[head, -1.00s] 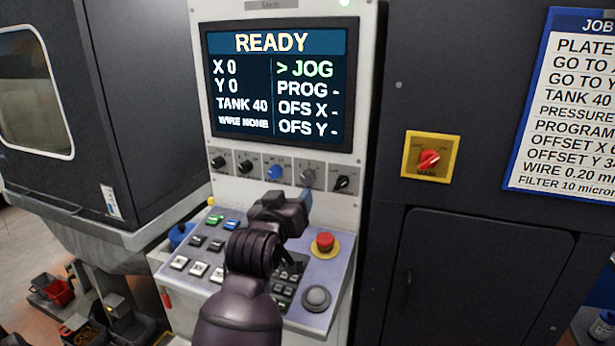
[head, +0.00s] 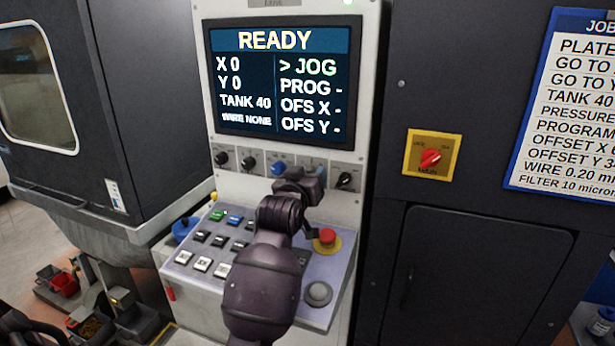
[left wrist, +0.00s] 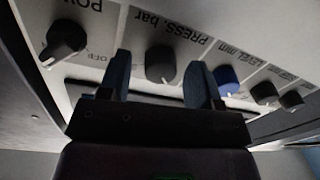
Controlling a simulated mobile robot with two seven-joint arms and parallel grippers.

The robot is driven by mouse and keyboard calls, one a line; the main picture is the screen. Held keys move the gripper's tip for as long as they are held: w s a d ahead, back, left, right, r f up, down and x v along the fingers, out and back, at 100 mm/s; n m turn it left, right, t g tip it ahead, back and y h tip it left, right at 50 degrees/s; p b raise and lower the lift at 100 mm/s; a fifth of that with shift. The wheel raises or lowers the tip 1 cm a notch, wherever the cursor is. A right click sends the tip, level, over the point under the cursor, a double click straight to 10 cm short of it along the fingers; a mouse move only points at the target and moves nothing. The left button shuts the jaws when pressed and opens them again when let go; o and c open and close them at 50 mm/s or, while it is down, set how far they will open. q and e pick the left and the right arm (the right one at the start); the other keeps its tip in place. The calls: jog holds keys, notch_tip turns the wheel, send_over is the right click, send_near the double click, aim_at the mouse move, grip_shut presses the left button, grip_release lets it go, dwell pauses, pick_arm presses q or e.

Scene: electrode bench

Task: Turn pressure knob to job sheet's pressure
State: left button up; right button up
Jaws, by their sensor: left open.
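The pressure knob (left wrist: 160,65) is dark grey and sits under the label "PRESS. bar" in the left wrist view. My left gripper (left wrist: 161,80) is open there, with one finger on each side of this knob; I cannot tell whether they touch it. In the head view my left gripper (head: 302,176) is at the knob row below the screen and covers most of the pressure knob. The job sheet (head: 570,105) is at the right; its pressure line is cut off by the picture edge, so the value is hidden. My right gripper is not in view.
The blue level knob (left wrist: 226,80) and the black power knob (left wrist: 64,43) flank the pressure knob closely. The screen (head: 280,82) reads READY, TANK 40. A red emergency button (head: 327,237) and a button panel (head: 205,290) lie below. A red switch (head: 431,158) is to the right.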

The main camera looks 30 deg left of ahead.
pick_arm(q)
jog(key=c, duration=0.9)
jog(key=shift+c, duration=0.2)
jog(key=shift+m, duration=4.4)
jog(key=o, duration=0.9)
jog(key=shift+o, duration=0.2)
jog(key=shift+s+d, duration=0.1)
